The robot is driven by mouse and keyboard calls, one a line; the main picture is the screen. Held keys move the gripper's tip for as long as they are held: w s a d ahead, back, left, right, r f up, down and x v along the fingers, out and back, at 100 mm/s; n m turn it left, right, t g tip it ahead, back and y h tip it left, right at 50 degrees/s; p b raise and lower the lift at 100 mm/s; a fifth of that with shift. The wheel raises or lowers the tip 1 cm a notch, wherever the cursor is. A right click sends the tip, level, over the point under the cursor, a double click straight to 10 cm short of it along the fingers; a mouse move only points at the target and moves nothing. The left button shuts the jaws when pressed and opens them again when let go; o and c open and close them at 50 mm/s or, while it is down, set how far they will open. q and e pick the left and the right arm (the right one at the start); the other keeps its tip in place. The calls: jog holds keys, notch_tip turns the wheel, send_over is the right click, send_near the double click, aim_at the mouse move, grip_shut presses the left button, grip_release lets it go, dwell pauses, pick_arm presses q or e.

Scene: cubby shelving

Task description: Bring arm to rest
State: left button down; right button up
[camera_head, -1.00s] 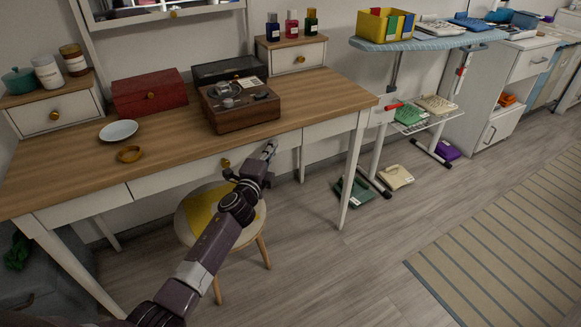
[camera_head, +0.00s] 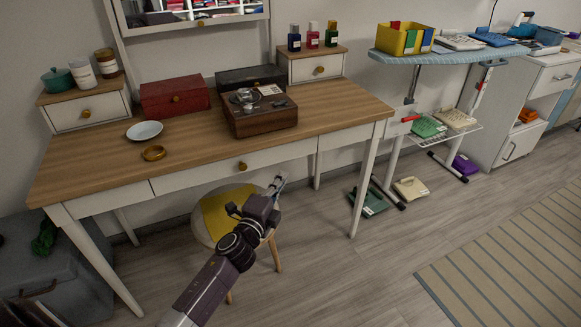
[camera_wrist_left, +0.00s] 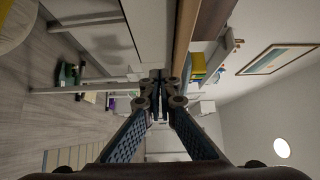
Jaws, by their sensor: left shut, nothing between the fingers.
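My left arm comes up from the bottom of the head view. Its gripper (camera_head: 276,184) is in front of the desk, below the tabletop edge and over the right side of the stool. In the left wrist view the fingers of this gripper (camera_wrist_left: 159,76) meet at the tips, shut with nothing between them. The wooden desk (camera_head: 210,150) stands behind the gripper, and it also shows close by in the left wrist view. My right gripper is in neither view.
A round stool (camera_head: 205,217) with a yellow patch stands under the desk front. A dark wooden box (camera_head: 262,122), a red box (camera_head: 175,98), a white plate (camera_head: 145,130) and a small brown bowl (camera_head: 154,153) are on the desk. Open floor (camera_head: 340,275) lies to the right, with a striped rug (camera_head: 520,260).

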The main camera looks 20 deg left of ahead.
pick_arm(q)
jog(key=shift+s, duration=0.2)
